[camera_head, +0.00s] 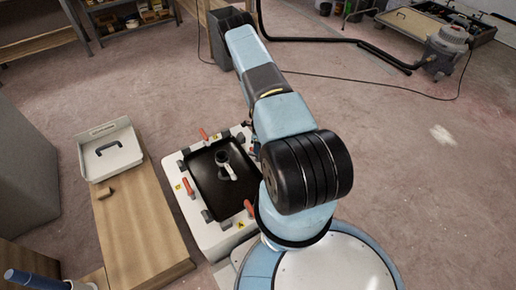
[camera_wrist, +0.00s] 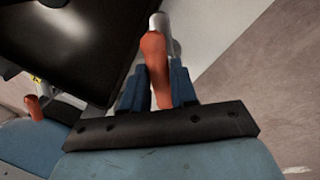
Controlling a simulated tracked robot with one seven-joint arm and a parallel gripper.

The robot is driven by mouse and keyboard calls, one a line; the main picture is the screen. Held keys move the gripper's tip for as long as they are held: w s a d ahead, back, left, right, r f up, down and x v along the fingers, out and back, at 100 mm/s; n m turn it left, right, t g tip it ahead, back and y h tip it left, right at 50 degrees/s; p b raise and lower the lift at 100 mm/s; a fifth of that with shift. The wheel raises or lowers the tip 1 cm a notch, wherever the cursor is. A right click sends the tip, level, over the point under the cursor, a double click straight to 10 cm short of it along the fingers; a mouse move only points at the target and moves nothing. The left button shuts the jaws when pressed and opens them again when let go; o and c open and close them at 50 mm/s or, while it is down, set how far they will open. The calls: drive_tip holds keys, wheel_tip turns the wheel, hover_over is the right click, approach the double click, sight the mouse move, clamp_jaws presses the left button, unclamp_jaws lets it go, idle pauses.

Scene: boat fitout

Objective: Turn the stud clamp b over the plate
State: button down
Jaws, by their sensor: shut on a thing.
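A black square plate (camera_head: 208,188) lies on a white base (camera_head: 213,236), with several red-handled stud clamps around its edge. In the wrist view the plate (camera_wrist: 75,35) fills the upper left. My gripper (camera_wrist: 158,85) is shut on a red clamp handle (camera_wrist: 156,60), one finger on each side of it. A grey metal part shows at the handle's far end. In the head view my arm hides the gripper and the plate's right side. I cannot tell by any label which clamp is b. A grey fitting (camera_head: 224,162) stands on the plate.
Other red handles show at the plate's left (camera_head: 188,187), top (camera_head: 204,134) and lower right (camera_head: 249,208). A wooden bench (camera_head: 148,222) with a white tray (camera_head: 108,170) stands at left. A vacuum (camera_head: 446,45) and hose lie at the back right. Open floor lies right.

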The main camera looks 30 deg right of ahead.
drive_tip(key=n, duration=0.5)
drive_tip(key=shift+s+a+n+g+h, duration=0.1)
drive_tip(key=shift+a+n+g+h, duration=0.2)
drive_tip(key=shift+h, duration=0.1)
drive_tip(key=shift+s+n+h, duration=0.2)
drive_tip(key=shift+n+h, duration=0.2)
drive_tip(key=shift+n, duration=1.8)
drive_tip(key=c, duration=0.9)
unclamp_jaws()
drive_tip(key=shift+c, duration=0.2)
drive_tip(key=shift+w, duration=0.1)
wheel_tip(320, 180, up, 13)
drive_tip(key=w, duration=0.2)
drive_tip(key=shift+w+r, duration=0.2)
drive_tip(key=shift+w, duration=0.15)
